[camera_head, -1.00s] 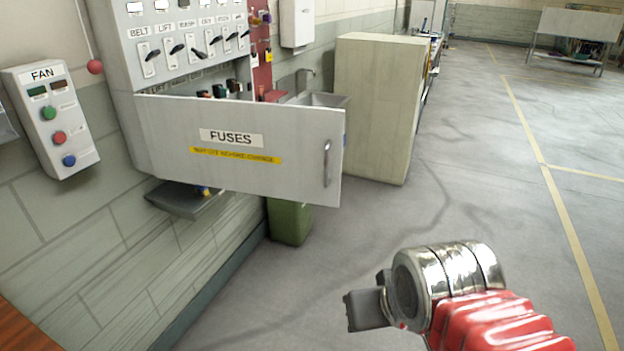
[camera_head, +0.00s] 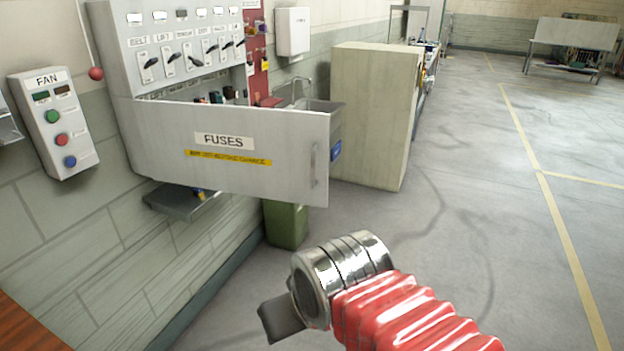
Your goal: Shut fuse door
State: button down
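The fuse door (camera_head: 228,172) is a light grey panel marked "FUSES", with a yellow strip under the label. It stands open, swung out from the grey fuse box (camera_head: 126,62) on the wall. Its handle (camera_head: 314,167) is near the free right edge. Coloured fuses (camera_head: 216,97) show in the gap behind its top edge. My gripper (camera_head: 280,320) is at the bottom middle, below and in front of the door, apart from it. Its dark fingers are seen side-on, so I cannot tell whether they are open or shut.
The fan control box (camera_head: 56,125) is on the wall at left. A small shelf (camera_head: 192,200) and a green bin (camera_head: 286,224) are under the door. A beige cabinet (camera_head: 372,115) stands behind it at right. The floor (camera_head: 470,240) at right is clear.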

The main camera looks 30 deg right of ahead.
aim_at(280, 155)
jog(key=z, duration=0.05)
jog(key=i, duration=1)
jog(key=u, duration=0.05)
